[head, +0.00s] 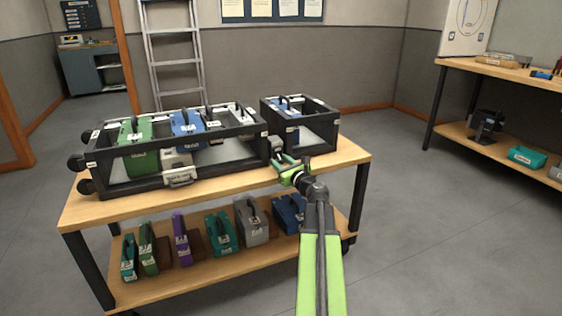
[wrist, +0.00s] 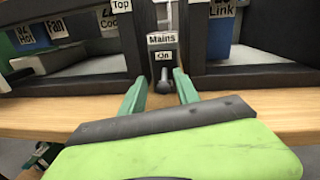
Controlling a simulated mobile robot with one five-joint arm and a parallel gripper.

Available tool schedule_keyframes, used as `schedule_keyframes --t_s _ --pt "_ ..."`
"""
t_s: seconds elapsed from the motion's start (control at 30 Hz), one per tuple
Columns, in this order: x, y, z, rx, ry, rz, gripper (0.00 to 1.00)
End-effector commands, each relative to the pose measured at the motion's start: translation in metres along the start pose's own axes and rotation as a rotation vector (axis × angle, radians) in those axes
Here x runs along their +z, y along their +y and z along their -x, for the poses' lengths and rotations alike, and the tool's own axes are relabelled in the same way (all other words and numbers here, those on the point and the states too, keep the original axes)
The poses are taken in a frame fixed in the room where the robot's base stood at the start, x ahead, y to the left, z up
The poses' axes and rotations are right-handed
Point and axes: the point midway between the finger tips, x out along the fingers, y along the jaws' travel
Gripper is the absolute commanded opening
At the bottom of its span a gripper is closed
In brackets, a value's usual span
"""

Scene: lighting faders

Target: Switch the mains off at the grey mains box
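The grey mains box (wrist: 162,58) is in the wrist view, labelled "Mains" with an "On" label below. A dark round-ended lever (wrist: 160,82) sticks out at its lower front. In the head view the mains box (head: 277,145) sits between the two black racks at the table's front edge. My gripper (wrist: 160,92) is open, with its green fingers on either side of the lever in the picture. I cannot tell whether they touch it. In the head view my gripper (head: 284,163) is right in front of the box.
The large black rack (head: 120,182) holds green, blue and white modules; the small rack (head: 322,138) holds a blue one. Several modules stand on the lower shelf (head: 190,274). The wooden tabletop (head: 349,153) has bare room at right. A workbench (head: 505,71) stands farther right.

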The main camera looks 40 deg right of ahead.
Motion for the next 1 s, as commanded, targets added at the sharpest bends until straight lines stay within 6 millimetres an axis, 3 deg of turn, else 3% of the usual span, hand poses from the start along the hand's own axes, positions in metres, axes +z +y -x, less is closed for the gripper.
schedule_keyframes --t_s 0.07,0.37,0.8,1.0 --pt "0.0 -0.003 0.001 -0.004 0.001 0.0 0.38" --pt "-0.001 -0.009 0.004 -0.011 0.002 0.0 0.0" --pt "-0.015 -0.009 0.003 -0.023 -0.087 0.006 0.0" --pt "-0.011 -0.01 0.003 -0.033 -0.156 0.015 0.0"
